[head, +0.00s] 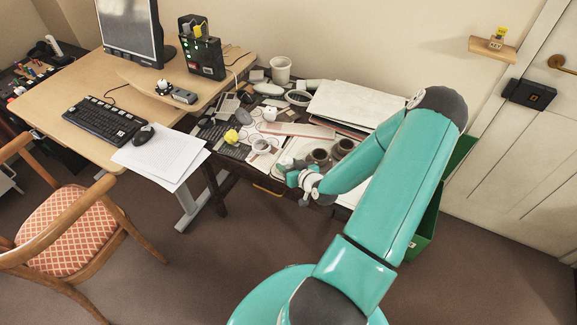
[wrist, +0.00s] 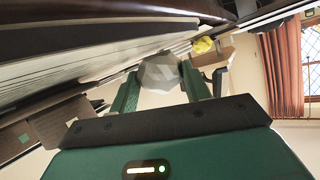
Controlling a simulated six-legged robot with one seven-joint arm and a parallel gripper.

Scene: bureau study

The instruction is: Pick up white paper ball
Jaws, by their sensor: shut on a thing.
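The white paper ball (wrist: 161,72) shows pale grey and faceted in the wrist view, between the two dark green fingers of my gripper (wrist: 160,78). My gripper is shut on it. In the head view my gripper (head: 296,178) is over the front edge of the cluttered dark desk, left of the brown pots. I cannot make out the ball clearly in the head view. In the wrist view the fingers and ball hide part of what lies behind them.
The cluttered desk holds a yellow crumpled ball (head: 231,136), a white cup (head: 280,69), brown pots (head: 343,148) and a stack of large sheets (head: 352,103). A green bin (head: 424,222) stands at its right. A wooden chair (head: 72,220) is at left; the floor in front is open.

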